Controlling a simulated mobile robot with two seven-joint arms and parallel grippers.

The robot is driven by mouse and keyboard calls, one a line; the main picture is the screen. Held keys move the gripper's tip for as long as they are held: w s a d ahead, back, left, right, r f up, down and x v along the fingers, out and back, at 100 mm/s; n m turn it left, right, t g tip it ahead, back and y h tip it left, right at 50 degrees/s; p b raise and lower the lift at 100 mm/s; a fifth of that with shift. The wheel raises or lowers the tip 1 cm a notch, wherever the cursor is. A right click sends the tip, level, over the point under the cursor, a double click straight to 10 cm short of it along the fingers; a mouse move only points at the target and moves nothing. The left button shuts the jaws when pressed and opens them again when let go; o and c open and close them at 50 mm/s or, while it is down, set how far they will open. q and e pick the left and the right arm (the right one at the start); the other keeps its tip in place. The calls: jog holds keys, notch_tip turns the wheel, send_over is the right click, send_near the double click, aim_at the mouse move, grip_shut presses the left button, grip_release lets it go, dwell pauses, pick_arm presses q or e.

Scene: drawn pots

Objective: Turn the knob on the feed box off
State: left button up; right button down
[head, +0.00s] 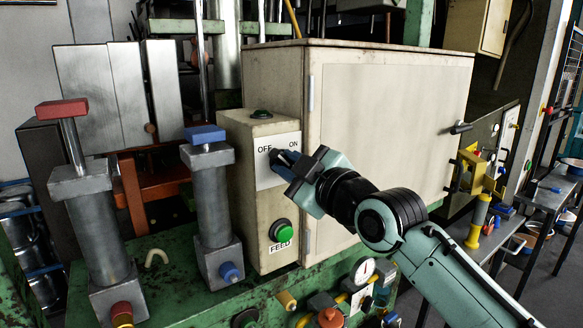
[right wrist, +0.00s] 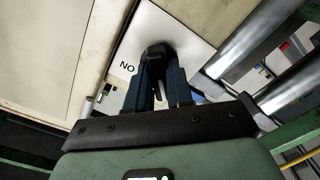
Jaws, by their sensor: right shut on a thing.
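The feed box (head: 252,205) is a narrow cream box with a white plate (head: 265,176) marked OFF on the left and ON on the right. A green button (head: 282,231) with a FEED label sits lower on it. My right gripper (head: 281,161) is at the plate between the two words, its blue fingers closed on the knob. In the right wrist view the black knob (right wrist: 156,58) shows between the fingertips. Which way the knob points I cannot tell. My left gripper is not in view.
A large cream cabinet (head: 395,130) stands right behind the feed box. Grey cylinders with a blue top (head: 205,134) and a red top (head: 61,109) stand to the left. A gauge (head: 362,270) and several fittings are on the green base below.

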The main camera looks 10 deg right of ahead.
jog(key=shift+r+n, duration=0.2)
jog(key=shift+n, duration=0.1)
jog(key=c, duration=1)
grip_release()
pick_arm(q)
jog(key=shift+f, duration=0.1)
pick_arm(e)
jog(key=shift+w+a+f, duration=0.1)
jog(key=shift+w+f, duration=0.05)
jog(key=shift+s+d+f+b, duration=0.1)
jog(key=shift+s+d+b, duration=0.2)
jog(key=shift+s, duration=0.25)
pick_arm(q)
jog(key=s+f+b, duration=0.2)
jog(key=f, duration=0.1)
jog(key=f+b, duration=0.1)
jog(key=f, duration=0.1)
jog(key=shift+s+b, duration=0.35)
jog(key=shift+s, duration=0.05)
pick_arm(e)
jog(key=v, duration=1.2)
jog(key=shift+s, duration=0.15)
